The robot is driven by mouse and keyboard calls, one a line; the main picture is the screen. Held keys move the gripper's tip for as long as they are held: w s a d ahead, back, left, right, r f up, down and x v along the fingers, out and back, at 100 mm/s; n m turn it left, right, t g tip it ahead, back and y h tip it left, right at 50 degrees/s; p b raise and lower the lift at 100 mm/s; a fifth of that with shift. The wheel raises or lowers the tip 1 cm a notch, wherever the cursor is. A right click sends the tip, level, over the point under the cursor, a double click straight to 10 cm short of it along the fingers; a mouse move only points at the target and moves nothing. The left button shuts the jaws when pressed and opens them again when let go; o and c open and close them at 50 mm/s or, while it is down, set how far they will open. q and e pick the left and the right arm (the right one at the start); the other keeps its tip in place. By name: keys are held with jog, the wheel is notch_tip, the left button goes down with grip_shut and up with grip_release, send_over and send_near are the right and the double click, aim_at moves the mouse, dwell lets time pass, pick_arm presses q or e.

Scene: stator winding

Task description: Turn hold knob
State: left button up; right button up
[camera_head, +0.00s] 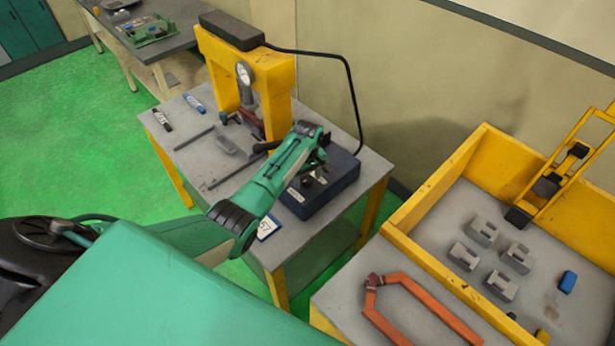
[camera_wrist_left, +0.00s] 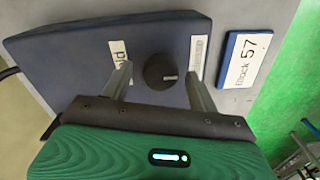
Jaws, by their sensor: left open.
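A dark blue control box (camera_head: 338,187) sits on the grey table below the yellow press. In the left wrist view the box (camera_wrist_left: 70,48) fills the upper left, with a round black knob (camera_wrist_left: 160,72) on its face. A white label ending in "ld" (camera_wrist_left: 119,62) is left of the knob, and another white label (camera_wrist_left: 198,56) is right of it. My left gripper (camera_wrist_left: 158,82) is open, with one finger on each side of the knob and a gap on both sides. In the head view my left gripper (camera_head: 318,172) is over the box and partly hides it. My right gripper is not seen.
The yellow press (camera_head: 277,75) with a gauge stands behind the box, and a black cable runs from its top. A "Block 57" tag (camera_wrist_left: 246,60) lies beside the box. A yellow-walled bin (camera_head: 420,205) with several grey blocks is to the right.

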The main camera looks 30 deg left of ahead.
aim_at(308, 179)
pick_arm(q)
jog(key=shift+r, duration=0.1)
notch_tip(308, 179, up, 14)
jog(key=b, duration=0.4)
jog(key=shift+f, duration=0.25)
